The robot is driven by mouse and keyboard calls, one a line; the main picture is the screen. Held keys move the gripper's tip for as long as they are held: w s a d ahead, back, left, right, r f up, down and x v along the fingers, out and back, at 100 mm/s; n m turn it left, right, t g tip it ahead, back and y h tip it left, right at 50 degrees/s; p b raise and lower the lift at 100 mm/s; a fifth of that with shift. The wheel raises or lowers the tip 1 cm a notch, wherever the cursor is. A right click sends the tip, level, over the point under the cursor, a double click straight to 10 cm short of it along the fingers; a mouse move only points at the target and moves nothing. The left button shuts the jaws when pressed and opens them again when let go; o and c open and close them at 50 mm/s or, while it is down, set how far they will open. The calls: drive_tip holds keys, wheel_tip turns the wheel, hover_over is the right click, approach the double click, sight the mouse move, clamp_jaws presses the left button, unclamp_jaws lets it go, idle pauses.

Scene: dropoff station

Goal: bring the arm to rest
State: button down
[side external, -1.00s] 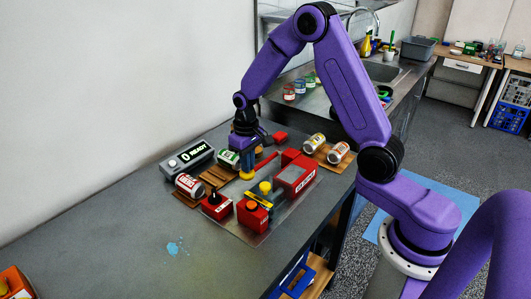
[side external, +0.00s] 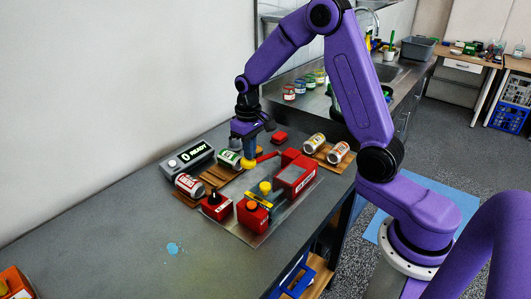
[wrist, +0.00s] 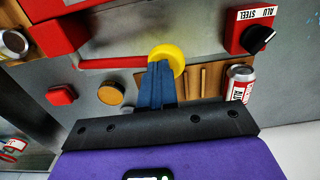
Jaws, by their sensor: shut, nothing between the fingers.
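My gripper (side external: 248,146) hangs above the station with its fingers pointing down. Its blue fingers (wrist: 158,82) are shut together with nothing between them. Just below the fingertips is a yellow knob (side external: 248,163) at the end of a red lever (side external: 268,156). In the wrist view the knob (wrist: 180,58) lies partly behind the fingers and the lever (wrist: 110,63) runs to the left. I cannot tell whether the fingertips touch the knob. My arm is raised and bent over the counter.
A display reading "0 READY" (side external: 188,159) stands at the back. Cans (side external: 189,185) lie on wooden racks, including a green one (side external: 229,158). A red machine (side external: 296,176), a selector box (side external: 216,206) and a button box (side external: 252,215) crowd the plate.

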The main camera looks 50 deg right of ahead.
drive_tip(key=shift+r, duration=0.7)
drive_tip(key=shift+a+f, duration=0.15)
drive_tip(key=shift+f, duration=0.5)
drive_tip(key=shift+a+f, duration=0.15)
drive_tip(key=shift+f, duration=0.45)
drive_tip(key=shift+d+r, duration=0.25)
drive_tip(key=shift+r, duration=0.35)
drive_tip(key=shift+d+r, duration=0.25)
drive_tip(key=shift+r, duration=0.35)
drive_tip(key=shift+r, duration=2.05)
